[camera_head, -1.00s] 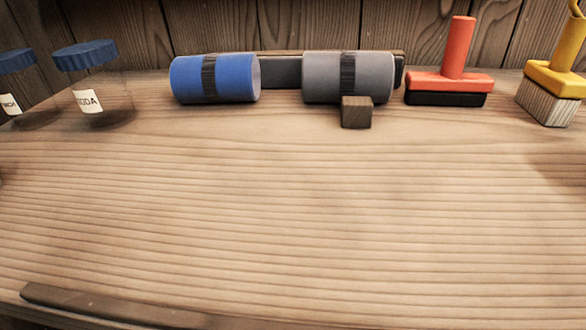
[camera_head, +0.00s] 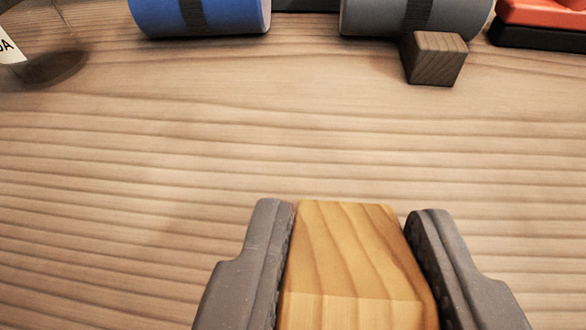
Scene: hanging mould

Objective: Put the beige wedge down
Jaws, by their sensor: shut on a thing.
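The beige wedge (camera_head: 350,255) is a yellowish wooden block with visible grain, at the bottom middle of the view. My gripper (camera_head: 345,225) is shut on it, with one grey finger along each side. The wedge and fingers are over the bare wooden tabletop (camera_head: 150,190). I cannot tell whether the wedge's underside touches the table. Its near end is cut off by the picture's lower edge.
A blue roll (camera_head: 205,15) and a grey roll (camera_head: 410,15) lie at the back. A small dark wooden block (camera_head: 435,58) sits before the grey roll. A red tool (camera_head: 545,15) is back right, a clear jar (camera_head: 40,45) back left. The middle of the table is clear.

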